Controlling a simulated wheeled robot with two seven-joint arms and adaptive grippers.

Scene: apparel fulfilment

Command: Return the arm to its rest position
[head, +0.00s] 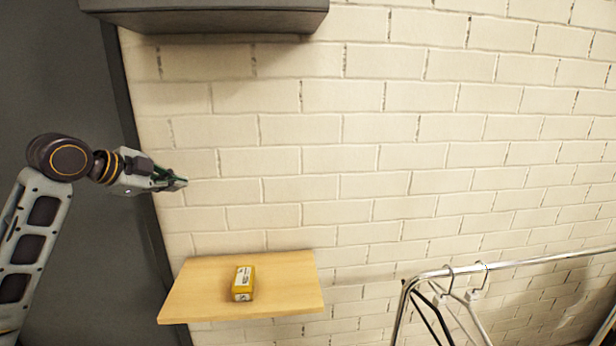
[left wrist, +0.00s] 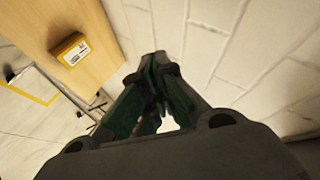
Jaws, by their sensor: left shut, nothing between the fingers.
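My left gripper (head: 181,183) is shut and empty. It is raised in front of the brick wall at the left of the head view, above and apart from the wooden shelf, and points right. In the left wrist view its fingers (left wrist: 156,62) meet at the tips with nothing between them. My left arm (head: 35,235) comes up from the lower left and bends at the elbow. My right gripper is in neither view.
A yellow box (head: 243,284) lies on the wooden shelf (head: 290,297). A dark ledge (head: 205,18) juts out at the top left. A metal rail (head: 530,262) with hangers (head: 470,297) stands at the lower right. The space before the middle wall is clear.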

